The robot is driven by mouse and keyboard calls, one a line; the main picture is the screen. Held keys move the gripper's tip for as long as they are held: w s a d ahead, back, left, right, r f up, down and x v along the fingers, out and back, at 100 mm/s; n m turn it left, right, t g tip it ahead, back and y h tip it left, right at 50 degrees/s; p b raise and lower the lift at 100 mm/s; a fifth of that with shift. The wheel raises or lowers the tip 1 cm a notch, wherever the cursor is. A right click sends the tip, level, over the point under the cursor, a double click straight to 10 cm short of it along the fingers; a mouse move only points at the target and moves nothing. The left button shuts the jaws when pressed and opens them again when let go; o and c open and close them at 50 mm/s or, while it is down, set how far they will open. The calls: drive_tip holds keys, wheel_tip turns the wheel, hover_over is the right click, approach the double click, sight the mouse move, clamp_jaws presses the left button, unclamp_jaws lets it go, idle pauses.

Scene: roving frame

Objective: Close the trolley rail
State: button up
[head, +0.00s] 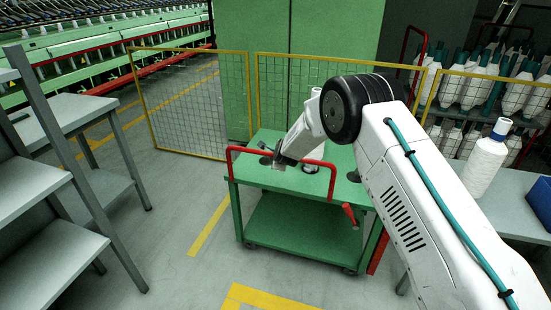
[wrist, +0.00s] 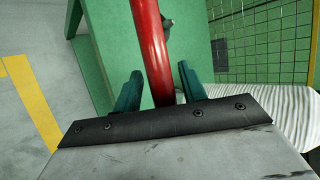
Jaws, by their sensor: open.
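The green trolley (head: 290,180) stands ahead on the floor, with a lower shelf (head: 300,228). A red rail (head: 245,150) rises as a hoop along the near edge of its top. My gripper (head: 277,162) is at the middle of this rail in the head view, partly hidden by its own body. In the wrist view the red rail (wrist: 150,45) runs between the two teal fingers of my gripper (wrist: 160,88). The fingers are apart, one on each side of the rail; contact cannot be told. A red-handled lever (head: 348,212) sticks out at the trolley's near right corner.
A yellow-framed mesh fence (head: 190,105) stands behind the trolley. Grey shelving (head: 75,110) is at the left. A grey table (head: 515,205) at the right carries a white yarn bobbin (head: 485,165) and a blue box (head: 540,203). Floor with yellow lines is clear left of the trolley.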

drive_tip(key=v, duration=0.7)
drive_tip(key=shift+s+r, duration=0.25)
drive_tip(key=shift+s, duration=0.05)
drive_tip(key=s+d+f+n+g, duration=0.25)
drive_tip(key=s+n+g, duration=0.45)
drive_tip(key=s, duration=0.5)
drive_tip(key=s+d+r+n, duration=0.4)
drive_tip(key=s+d+r, duration=0.3)
drive_tip(key=s, duration=0.8)
drive_tip(key=s+d+r+n+g+h, duration=0.1)
drive_tip(key=s+d+r+n, duration=0.3)
drive_tip(key=s+d+r, duration=0.4)
drive_tip(key=s+d+r+n+h, duration=0.1)
drive_tip(key=s+d+r+n, duration=0.3)
drive_tip(key=s+r, duration=1)
drive_tip(key=s+d, duration=0.3)
drive_tip(key=s, duration=0.6)
drive_tip(key=shift+s+d+r+g, duration=0.15)
drive_tip(key=shift+s+d+g, duration=0.15)
drive_tip(key=shift+d+g, duration=0.1)
